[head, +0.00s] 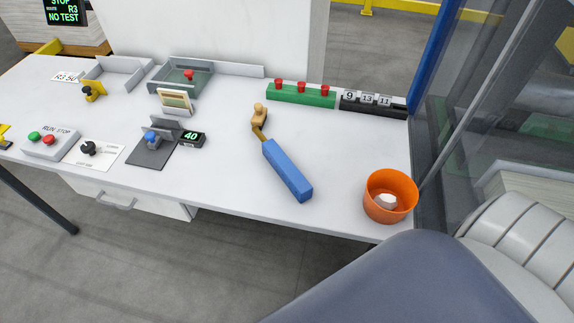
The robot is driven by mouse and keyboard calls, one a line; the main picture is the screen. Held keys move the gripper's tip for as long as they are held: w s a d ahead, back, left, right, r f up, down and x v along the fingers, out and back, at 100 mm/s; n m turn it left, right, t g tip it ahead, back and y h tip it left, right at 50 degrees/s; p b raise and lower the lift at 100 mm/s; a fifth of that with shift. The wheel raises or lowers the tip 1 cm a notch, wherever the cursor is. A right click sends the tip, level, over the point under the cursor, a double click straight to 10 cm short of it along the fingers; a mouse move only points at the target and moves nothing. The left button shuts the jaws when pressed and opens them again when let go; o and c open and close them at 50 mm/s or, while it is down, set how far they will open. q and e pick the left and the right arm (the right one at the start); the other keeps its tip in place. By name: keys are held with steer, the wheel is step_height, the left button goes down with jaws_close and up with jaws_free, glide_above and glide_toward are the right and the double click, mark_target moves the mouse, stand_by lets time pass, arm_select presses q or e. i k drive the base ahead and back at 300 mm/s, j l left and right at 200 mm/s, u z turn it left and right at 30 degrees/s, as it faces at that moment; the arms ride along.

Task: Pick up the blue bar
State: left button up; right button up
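The blue bar (288,171) lies on the white table, angled from upper left to lower right. A tan and ochre piece (259,119) adjoins its upper left end; I cannot tell whether the two are joined.
An orange cup (390,197) with white contents stands right of the bar. Behind are a green block with red pegs (301,94) and a black number rack (373,104). A small display reading 40 (190,138) and a grey base with a blue knob (153,150) stand left.

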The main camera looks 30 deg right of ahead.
mark_target(303, 191)
steer(key=i+z, duration=0.1)
steer(key=z, duration=0.35)
steer(key=i+z, duration=0.15)
steer(key=z, duration=0.35)
steer(key=k, duration=0.2)
steer(key=k+j+z, duration=0.25)
steer(key=k, duration=0.25)
steer(key=k+j+z, duration=0.25)
steer(key=j, duration=0.2)
steer(key=i, duration=0.45)
